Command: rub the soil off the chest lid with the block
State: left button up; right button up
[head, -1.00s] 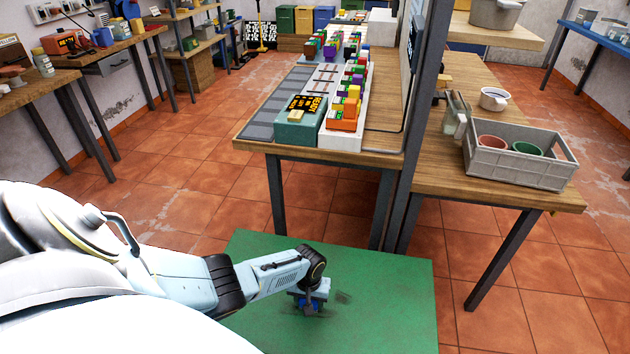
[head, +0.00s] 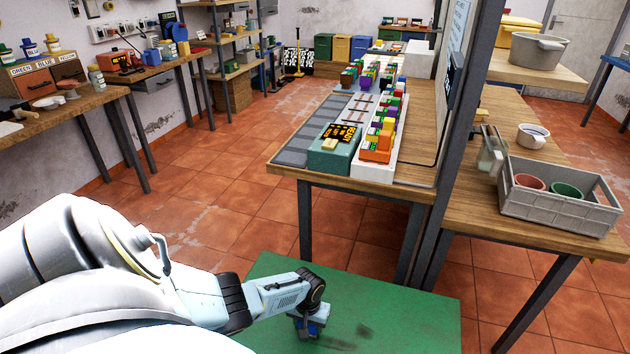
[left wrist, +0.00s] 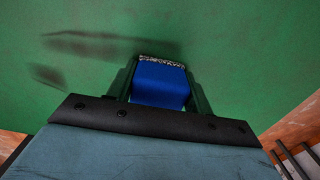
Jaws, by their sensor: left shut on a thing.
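The green chest lid (head: 408,308) lies below my left arm, at the bottom of the head view. It also fills most of the left wrist view (left wrist: 240,50). Dark soil smudges (head: 364,331) mark the lid, and in the left wrist view they show as a long streak (left wrist: 95,45) and a smaller patch (left wrist: 47,76). My left gripper (head: 310,326) is shut on a blue block (left wrist: 160,84) with a speckled grey edge. The block is at or just above the lid; contact cannot be told. My right gripper is not in view.
A wooden table (head: 285,173) with a teal box (head: 333,152) and coloured pieces stands beyond the lid. A post (head: 455,130) rises beside it. A grey crate (head: 560,208) with pots stands on the right table. Tiled floor is open at left.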

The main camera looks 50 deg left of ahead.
aim_at(342, 349)
pick_arm(q)
jog(key=shift+s+a, duration=0.45)
jog(key=shift+a, duration=0.15)
jog(key=shift+s+d+p, duration=0.35)
jog(key=shift+s+p, duration=0.3)
jog(key=shift+s+d, duration=0.2)
jog(key=shift+d, duration=0.05)
jog(key=shift+w+d+r, duration=0.1)
jog(key=shift+w+d, duration=0.5)
jog(key=shift+d, duration=0.2)
jog(key=shift+w+d, duration=0.55)
jog(key=shift+d, duration=0.25)
jog(key=shift+w+d, duration=0.4)
jog(key=shift+d, duration=0.25)
jog(key=shift+w+d, duration=0.4)
jog(key=shift+d, duration=0.25)
jog(key=shift+w+d, duration=0.35)
jog(key=shift+d, duration=0.45)
jog(key=shift+w+d, duration=0.45)
jog(key=shift+d, duration=0.25)
jog(key=shift+w+d, duration=0.45)
jog(key=shift+d, duration=0.2)
